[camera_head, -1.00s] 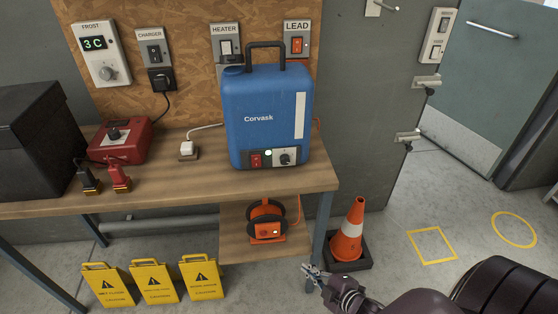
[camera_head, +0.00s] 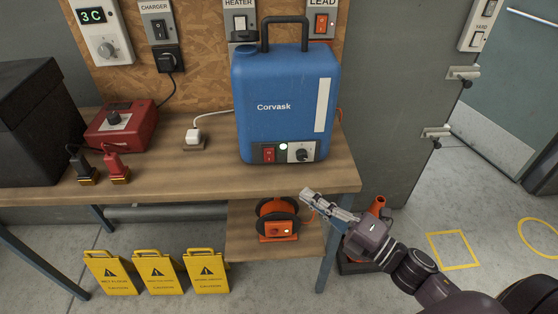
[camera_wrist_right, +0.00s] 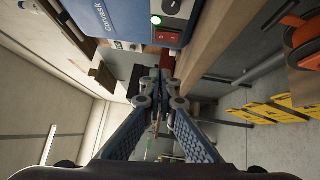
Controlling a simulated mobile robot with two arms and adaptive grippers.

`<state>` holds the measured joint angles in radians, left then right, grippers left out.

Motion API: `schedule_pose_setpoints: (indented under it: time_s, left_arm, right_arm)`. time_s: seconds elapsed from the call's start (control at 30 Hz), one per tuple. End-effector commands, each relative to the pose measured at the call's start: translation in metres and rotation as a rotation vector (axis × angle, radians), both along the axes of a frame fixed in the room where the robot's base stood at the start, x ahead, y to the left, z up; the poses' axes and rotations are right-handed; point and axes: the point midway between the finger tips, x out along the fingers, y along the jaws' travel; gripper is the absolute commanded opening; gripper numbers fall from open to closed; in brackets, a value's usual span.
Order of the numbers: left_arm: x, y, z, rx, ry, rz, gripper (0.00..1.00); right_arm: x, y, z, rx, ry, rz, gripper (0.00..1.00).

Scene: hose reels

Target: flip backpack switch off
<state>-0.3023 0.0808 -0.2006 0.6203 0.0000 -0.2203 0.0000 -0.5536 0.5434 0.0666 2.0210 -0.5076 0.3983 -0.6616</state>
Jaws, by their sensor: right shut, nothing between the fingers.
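The blue Corvask backpack (camera_head: 286,88) stands upright on the workbench. Its lower front panel carries a red rocker switch (camera_head: 269,154), a lit green-white lamp (camera_head: 283,146) and a black knob (camera_head: 303,154). My right gripper (camera_head: 306,193) is shut and empty, in front of the bench edge, below and to the right of the switch and apart from it. In the right wrist view the closed fingertips (camera_wrist_right: 161,78) lie below the red switch (camera_wrist_right: 166,37) and the green lamp (camera_wrist_right: 156,20). My left gripper is not in view.
The workbench (camera_head: 210,183) has its front edge close to my right gripper. An orange reel (camera_head: 278,229) sits on the lower shelf. A traffic cone (camera_head: 375,207) is partly behind my right arm. Yellow caution signs (camera_head: 158,272) stand on the floor. A red box (camera_head: 122,127) is at the left.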

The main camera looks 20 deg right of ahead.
Motion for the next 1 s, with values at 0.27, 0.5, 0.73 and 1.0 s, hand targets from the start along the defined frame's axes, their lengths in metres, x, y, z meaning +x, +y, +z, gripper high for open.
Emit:
schedule_pose_setpoints:
  time_s: [0.27, 0.5, 0.73, 1.0]
  left_arm:
    - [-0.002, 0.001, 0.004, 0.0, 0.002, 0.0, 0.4]
    - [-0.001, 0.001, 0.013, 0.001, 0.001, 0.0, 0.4]
    - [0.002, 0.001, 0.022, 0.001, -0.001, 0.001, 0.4]
    - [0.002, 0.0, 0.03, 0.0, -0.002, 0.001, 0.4]
  right_arm:
    - [0.013, 0.006, 0.003, 0.003, -0.001, -0.001, 0.0]
    - [0.045, 0.024, 0.007, 0.002, -0.001, -0.001, 0.0]
    - [0.077, 0.042, 0.01, 0.004, 0.0, -0.002, 0.0]
    - [0.112, 0.041, 0.013, 0.002, 0.002, -0.003, 0.0]
